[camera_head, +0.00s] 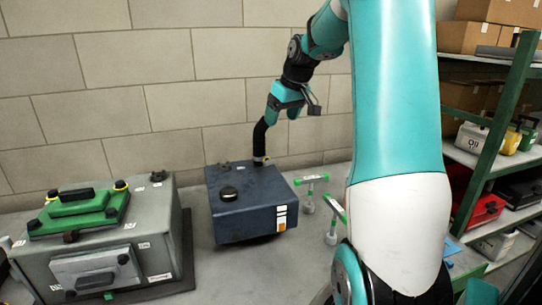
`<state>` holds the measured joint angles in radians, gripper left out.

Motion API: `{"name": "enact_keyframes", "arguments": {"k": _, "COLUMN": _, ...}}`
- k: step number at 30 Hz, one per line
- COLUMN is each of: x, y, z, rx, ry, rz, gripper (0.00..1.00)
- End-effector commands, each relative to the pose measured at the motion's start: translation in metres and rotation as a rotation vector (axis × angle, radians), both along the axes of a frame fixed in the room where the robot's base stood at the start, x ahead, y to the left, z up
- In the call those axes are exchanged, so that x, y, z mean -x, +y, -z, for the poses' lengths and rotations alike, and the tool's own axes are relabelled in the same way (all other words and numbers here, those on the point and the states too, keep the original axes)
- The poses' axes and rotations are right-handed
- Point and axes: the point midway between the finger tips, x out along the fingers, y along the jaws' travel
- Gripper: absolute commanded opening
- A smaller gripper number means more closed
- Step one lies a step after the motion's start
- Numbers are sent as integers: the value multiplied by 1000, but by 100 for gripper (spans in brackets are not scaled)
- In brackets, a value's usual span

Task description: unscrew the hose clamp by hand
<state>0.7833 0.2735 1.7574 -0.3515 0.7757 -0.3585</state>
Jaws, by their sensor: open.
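A black hose (259,138) stands up from the back right corner of a dark blue box (240,204). A small light-coloured band with a yellowish spot, which looks like the hose clamp (261,160), sits around the hose's foot. I cannot tell whether a finger touches the hose. The clamp's screw is too small to make out.
A grey engine block (154,235) with a green cover (80,210) stands at left. Two green-topped T-shaped tools (311,180) (333,212) stand right of the blue box. Green-framed shelves (495,120) hold boxes and cans at right. My arm hides part of the bench.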

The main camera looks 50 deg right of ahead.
Motion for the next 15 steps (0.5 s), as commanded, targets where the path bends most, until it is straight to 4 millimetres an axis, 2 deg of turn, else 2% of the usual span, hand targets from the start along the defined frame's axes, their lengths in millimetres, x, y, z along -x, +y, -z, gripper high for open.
{"name": "enact_keyframes", "arguments": {"k": 1, "x": 3, "y": -12, "z": 0, "rx": 4, "ry": 0, "rz": 17, "gripper": 74}}
{"name": "enact_keyframes", "arguments": {"k": 3, "x": 3, "y": -19, "z": 3, "rx": 8, "ry": -1, "rz": 26, "gripper": 74}}
{"name": "enact_keyframes", "arguments": {"k": 8, "x": -5, "y": -19, "z": 22, "rx": 6, "ry": 1, "rz": 24, "gripper": 74}}
{"name": "enact_keyframes", "arguments": {"k": 15, "x": -26, "y": -21, "z": 71, "rx": 5, "ry": 3, "rz": 24, "gripper": 74}}
